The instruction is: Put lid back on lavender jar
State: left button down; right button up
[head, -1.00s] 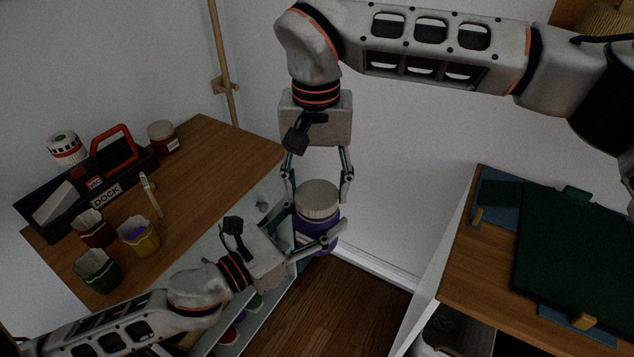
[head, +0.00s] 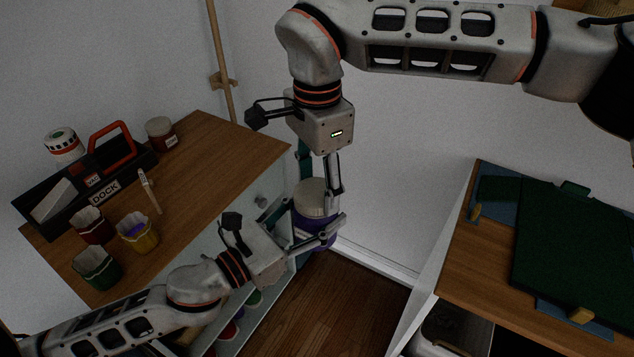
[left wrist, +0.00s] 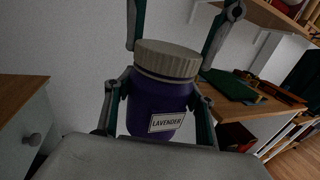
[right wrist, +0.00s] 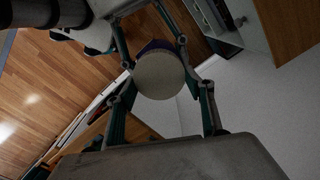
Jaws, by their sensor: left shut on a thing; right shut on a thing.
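The purple lavender jar (head: 312,232) is held in the air between the two furniture pieces, its label readable in the left wrist view (left wrist: 160,108). The pale ribbed lid (head: 313,197) sits on top of the jar; it also shows in the left wrist view (left wrist: 168,58) and from above in the right wrist view (right wrist: 161,76). My left gripper (head: 318,238) is shut around the jar's body. My right gripper (head: 317,192) comes from above with its fingers at the lid's sides. The lid looks level on the jar; its thread is hidden.
The left wooden desk (head: 205,150) holds a black tool tote (head: 100,185), a red-brown jar (head: 161,133) and several small cups. The right table (head: 455,270) carries a dark green mat (head: 570,255). Wooden floor (head: 335,300) lies between them.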

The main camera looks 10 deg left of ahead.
jog(key=m, duration=0.7)
jog(key=shift+s, duration=0.1)
jog(key=m, duration=0.5)
jog(key=shift+s, duration=0.15)
jog(key=m, duration=0.7)
jog(key=shift+s, duration=0.1)
jog(key=m, duration=0.5)
jog(key=shift+a+m, duration=0.2)
jog(key=shift+m, duration=0.1)
jog(key=o, duration=0.9)
notch_tip(320, 180, up, 12)
